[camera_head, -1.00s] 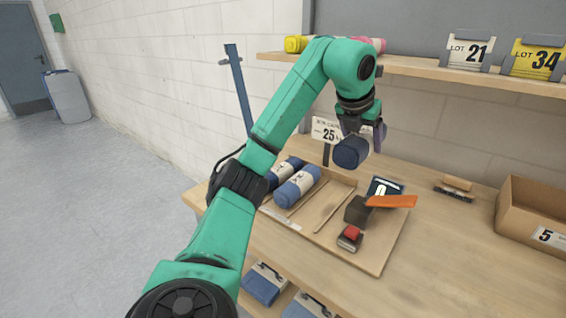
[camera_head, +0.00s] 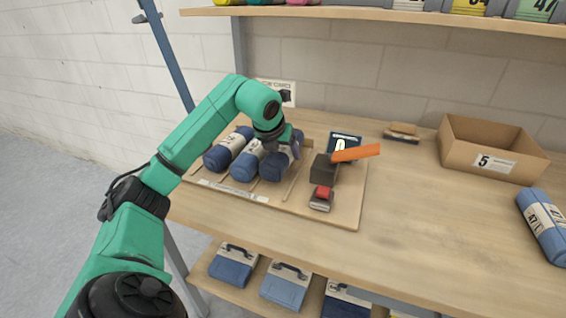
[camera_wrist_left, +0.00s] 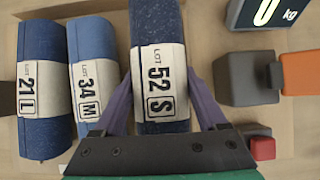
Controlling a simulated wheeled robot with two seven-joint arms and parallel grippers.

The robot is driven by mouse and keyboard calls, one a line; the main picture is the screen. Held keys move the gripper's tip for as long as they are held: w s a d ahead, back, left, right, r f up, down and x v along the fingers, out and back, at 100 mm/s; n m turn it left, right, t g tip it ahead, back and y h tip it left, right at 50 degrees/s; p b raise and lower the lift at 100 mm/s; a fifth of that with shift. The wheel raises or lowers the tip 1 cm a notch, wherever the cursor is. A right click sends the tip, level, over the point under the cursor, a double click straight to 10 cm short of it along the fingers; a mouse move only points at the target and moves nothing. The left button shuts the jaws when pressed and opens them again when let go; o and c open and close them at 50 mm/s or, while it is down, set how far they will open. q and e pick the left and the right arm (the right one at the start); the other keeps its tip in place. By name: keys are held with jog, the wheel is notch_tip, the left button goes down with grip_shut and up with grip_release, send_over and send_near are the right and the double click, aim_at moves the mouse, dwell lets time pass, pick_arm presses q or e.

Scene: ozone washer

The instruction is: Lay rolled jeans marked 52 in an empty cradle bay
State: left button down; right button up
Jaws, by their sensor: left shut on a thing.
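The rolled jeans marked 52 S (camera_wrist_left: 160,65) are dark blue with a white band, seen in the left wrist view between my left gripper's fingers (camera_wrist_left: 163,98). In the head view my left gripper (camera_head: 285,146) is shut on this roll (camera_head: 274,167), at the right of two other rolls on the wooden cradle board (camera_head: 340,212). I cannot tell whether it rests fully on the board. The roll marked 34 M (camera_wrist_left: 93,70) is lighter blue and lies in the middle. The roll marked 21 L (camera_wrist_left: 41,85) lies leftmost. My right gripper is not in view.
A dark block with an orange lever (camera_head: 356,153), a red-topped stamp (camera_head: 321,198) and a scale display (camera_head: 344,144) sit right of the rolls. A cardboard box marked 5 (camera_head: 492,164), a brush (camera_head: 402,131) and a roll marked 47 (camera_head: 543,227) are farther right. The bench front middle is clear.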

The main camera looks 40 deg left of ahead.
pick_arm(q)
jog(key=shift+d+f, duration=0.1)
jog(key=shift+f, duration=1.1)
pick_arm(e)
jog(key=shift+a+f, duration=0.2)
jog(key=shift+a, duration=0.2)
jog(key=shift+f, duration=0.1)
pick_arm(q)
jog(key=shift+c, duration=1.8)
grip_release()
jog(key=shift+f, duration=0.2)
jog(key=o, duration=0.4)
jog(key=shift+s+r, duration=0.1)
jog(key=shift+c, duration=0.2)
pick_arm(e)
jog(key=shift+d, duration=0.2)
